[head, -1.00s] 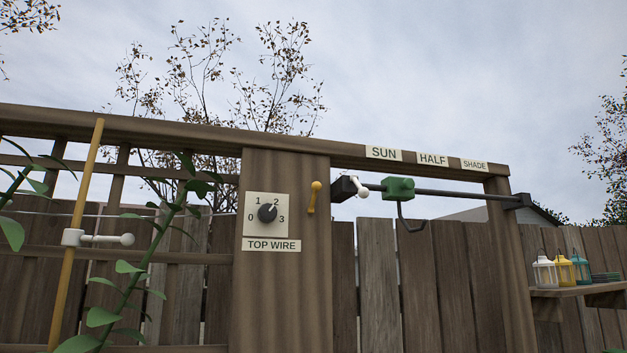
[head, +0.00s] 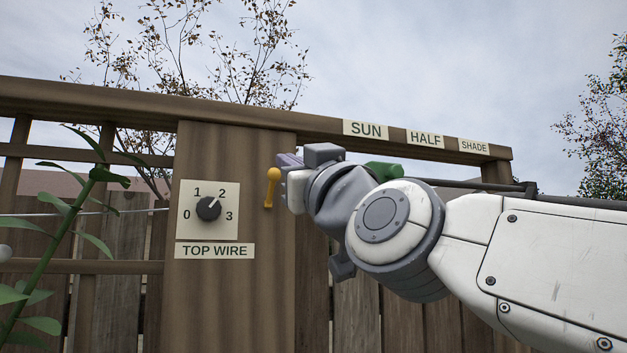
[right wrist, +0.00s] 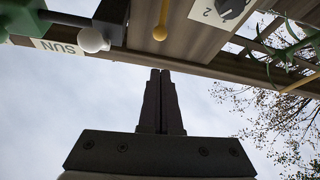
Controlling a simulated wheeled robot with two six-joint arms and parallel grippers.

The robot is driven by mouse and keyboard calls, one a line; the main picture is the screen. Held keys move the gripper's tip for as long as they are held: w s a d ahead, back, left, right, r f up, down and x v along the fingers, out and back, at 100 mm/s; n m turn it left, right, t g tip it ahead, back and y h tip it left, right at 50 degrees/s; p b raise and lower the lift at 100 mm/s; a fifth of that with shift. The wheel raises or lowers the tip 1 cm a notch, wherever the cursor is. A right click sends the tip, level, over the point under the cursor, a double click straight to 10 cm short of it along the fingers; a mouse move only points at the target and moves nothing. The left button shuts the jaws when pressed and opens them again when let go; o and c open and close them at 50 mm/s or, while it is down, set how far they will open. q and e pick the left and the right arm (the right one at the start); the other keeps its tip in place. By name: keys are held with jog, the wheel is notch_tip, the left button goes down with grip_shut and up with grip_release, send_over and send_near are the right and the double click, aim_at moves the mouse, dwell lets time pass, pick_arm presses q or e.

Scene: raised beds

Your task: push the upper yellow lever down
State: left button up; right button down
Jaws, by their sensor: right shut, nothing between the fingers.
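The yellow lever (head: 271,187) is on the wooden post, right of the dial, with its round knob at the top. It also shows in the right wrist view (right wrist: 162,17), at the top, seen along its length. My right gripper (head: 288,160) is just right of the knob in the head view. In the right wrist view my right gripper's fingers (right wrist: 160,72) are shut and empty against the sky, and the knob is apart from their tips. My left gripper is not in view.
A dial (head: 208,208) above a TOP WIRE label (head: 214,251) sits left of the lever. My right arm hides much of the green slider (head: 384,170) and its rod. In the right wrist view a white-knobbed lever (right wrist: 92,40) is near the yellow one. A plant (head: 62,215) stands at left.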

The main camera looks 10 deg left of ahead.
jog(key=shift+d+r+t, duration=0.1)
jog(key=shift+r+t, duration=0.2)
jog(key=shift+r, duration=0.25)
notch_tip(320, 180, up, 5)
jog(key=p, duration=0.6)
send_over(271, 188)
jog(key=s, duration=0.3)
jog(key=shift+w+d+f, duration=0.1)
jog(key=shift+d+f, duration=0.2)
jog(key=shift+f, duration=0.4)
jog(key=shift+s+d+f, duration=0.1)
jog(key=shift+d+f, duration=0.2)
jog(key=shift+f, duration=0.45)
jog(key=shift+w+d+f, duration=0.1)
jog(key=shift+d+f, duration=0.2)
jog(key=shift+f, duration=0.4)
jog(key=shift+b, duration=0.35)
